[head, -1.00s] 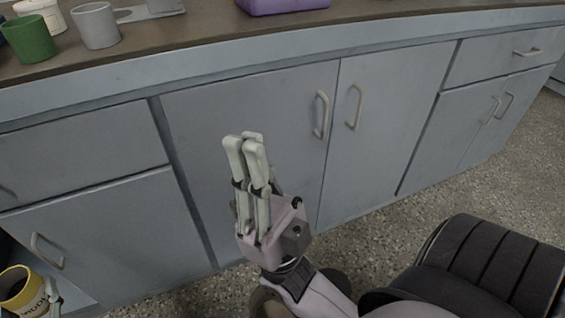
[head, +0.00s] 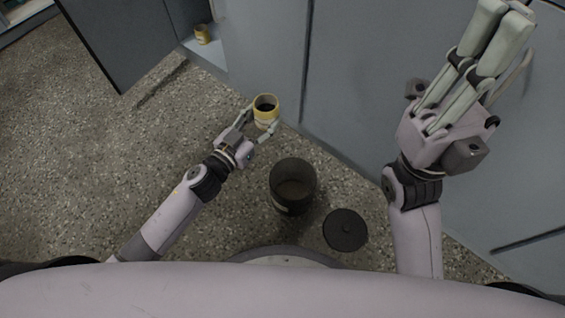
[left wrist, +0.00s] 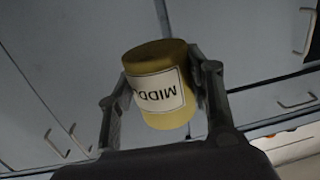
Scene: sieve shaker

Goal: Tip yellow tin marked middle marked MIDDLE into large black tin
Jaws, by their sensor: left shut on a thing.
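The yellow tin marked MIDDLE (head: 265,104) is upright or nearly so, with its open mouth up and dark inside. My left gripper (head: 264,120) is shut on it and holds it up and to the left of the large black tin. In the left wrist view the tin (left wrist: 160,84) sits between the two fingers, its white label partly readable. The large black tin (head: 293,186) stands open on the floor. My right gripper (head: 508,38) is raised at the right in front of the cabinets, its fingers close together, holding nothing visible.
A round black lid (head: 345,230) lies on the floor right of the black tin. Another small yellow tin (head: 202,34) stands in an open cabinet at the top. Cabinet doors (head: 370,80) bound the right side. Speckled floor (head: 70,160) at the left is clear.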

